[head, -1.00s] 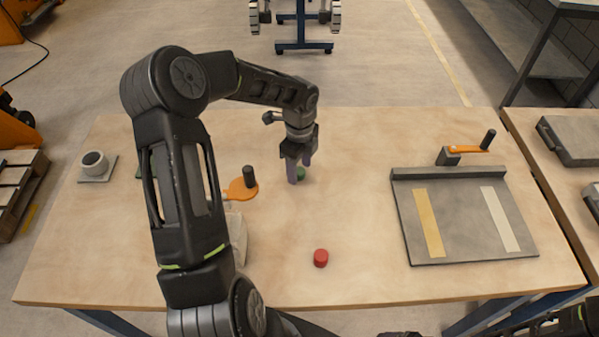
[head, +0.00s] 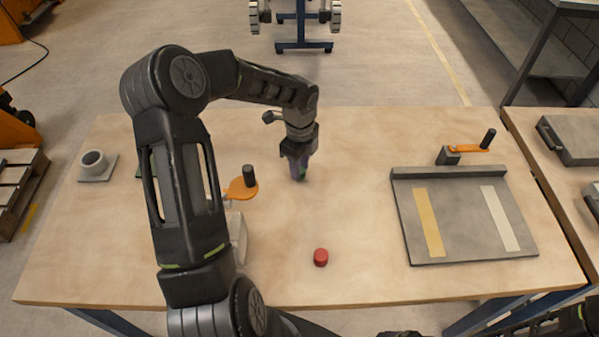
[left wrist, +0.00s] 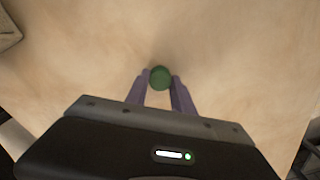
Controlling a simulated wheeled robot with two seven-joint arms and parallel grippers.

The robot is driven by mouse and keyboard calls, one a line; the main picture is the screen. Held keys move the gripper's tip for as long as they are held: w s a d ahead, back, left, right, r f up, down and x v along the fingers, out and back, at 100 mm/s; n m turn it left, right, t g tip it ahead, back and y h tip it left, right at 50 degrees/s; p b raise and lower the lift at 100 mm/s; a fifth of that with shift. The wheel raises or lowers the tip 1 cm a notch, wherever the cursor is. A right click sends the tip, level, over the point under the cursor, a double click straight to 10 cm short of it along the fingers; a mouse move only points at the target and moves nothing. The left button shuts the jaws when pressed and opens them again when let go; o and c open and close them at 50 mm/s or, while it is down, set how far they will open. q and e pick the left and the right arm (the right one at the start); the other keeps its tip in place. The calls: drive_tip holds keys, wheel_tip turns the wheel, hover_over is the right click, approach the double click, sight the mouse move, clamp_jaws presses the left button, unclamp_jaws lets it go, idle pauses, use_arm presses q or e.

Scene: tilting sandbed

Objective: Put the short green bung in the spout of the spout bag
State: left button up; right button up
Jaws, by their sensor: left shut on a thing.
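The green bung (left wrist: 160,76) is a short round plug between the two purple fingertips of my left gripper (left wrist: 159,82), seen from above in the left wrist view. The gripper is shut on it. In the head view my left gripper (head: 298,176) points down at the middle of the table, with only a sliver of green showing at its fingers. I cannot tell there whether the bung touches the table. A pale object (head: 239,238), partly hidden behind my left arm, may be the spout bag; its spout cannot be made out. My right gripper is not clearly in view.
A red plug (head: 320,257) stands on the table front. An orange crank with a black knob (head: 249,176) is left of the gripper. A grey ring holder (head: 93,165) is far left. A grey striped board (head: 463,215) with another crank lies right. The centre right is clear.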

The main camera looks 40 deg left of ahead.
use_arm(q)
clamp_jaws()
wheel_tip(320, 180, up, 10)
drive_tip(key=b, duration=0.1)
idle(0.4)
idle(0.8)
